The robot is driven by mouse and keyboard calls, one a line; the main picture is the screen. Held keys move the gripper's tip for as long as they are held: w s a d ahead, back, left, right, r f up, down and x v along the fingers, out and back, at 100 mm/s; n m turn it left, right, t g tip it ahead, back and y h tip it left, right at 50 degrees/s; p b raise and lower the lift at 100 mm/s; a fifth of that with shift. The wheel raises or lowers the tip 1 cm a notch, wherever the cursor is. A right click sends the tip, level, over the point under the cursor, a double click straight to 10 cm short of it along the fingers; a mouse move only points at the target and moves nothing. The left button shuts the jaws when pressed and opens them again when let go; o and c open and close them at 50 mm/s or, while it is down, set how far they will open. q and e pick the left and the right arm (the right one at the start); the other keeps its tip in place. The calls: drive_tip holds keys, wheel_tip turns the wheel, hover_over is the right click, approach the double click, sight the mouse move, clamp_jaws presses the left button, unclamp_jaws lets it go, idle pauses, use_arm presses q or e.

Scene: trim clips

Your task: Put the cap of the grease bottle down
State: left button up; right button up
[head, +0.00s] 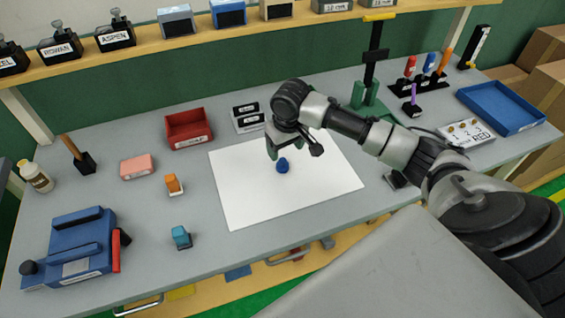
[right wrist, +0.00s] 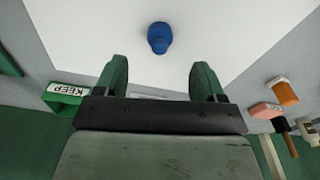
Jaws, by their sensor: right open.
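A small blue cap-like piece (head: 282,165) stands on the white sheet (head: 325,185) in the middle of the table. In the right wrist view the blue piece (right wrist: 159,38) lies beyond the fingertips, in line with the gap between them. My right gripper (head: 272,152) is open and empty, with green fingers, just behind and left of the blue piece; it also shows in the right wrist view (right wrist: 158,68). A pale bottle (head: 38,180), maybe the grease bottle, stands at the table's far left; I cannot tell whether it is capped. My left gripper is not in view.
A red bin (head: 189,128) and labelled boxes (head: 247,117) stand behind the sheet. An orange block (head: 173,184), a teal block (head: 181,237) and a blue fixture (head: 75,250) are on the left. A blue tray (head: 500,107) is at the right. The sheet around the blue piece is clear.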

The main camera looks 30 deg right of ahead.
sight(283, 160)
drive_tip(key=f, duration=0.2)
drive_tip(key=shift+w+f, duration=0.25)
drive_tip(key=shift+f, duration=0.1)
drive_tip(key=f, duration=0.1)
drive_tip(key=f+p, duration=0.1)
drive_tip(key=f, duration=0.3)
drive_tip(key=shift+w, duration=0.4)
drive_tip(key=shift+c, duration=0.2)
drive_tip(key=c, duration=1)
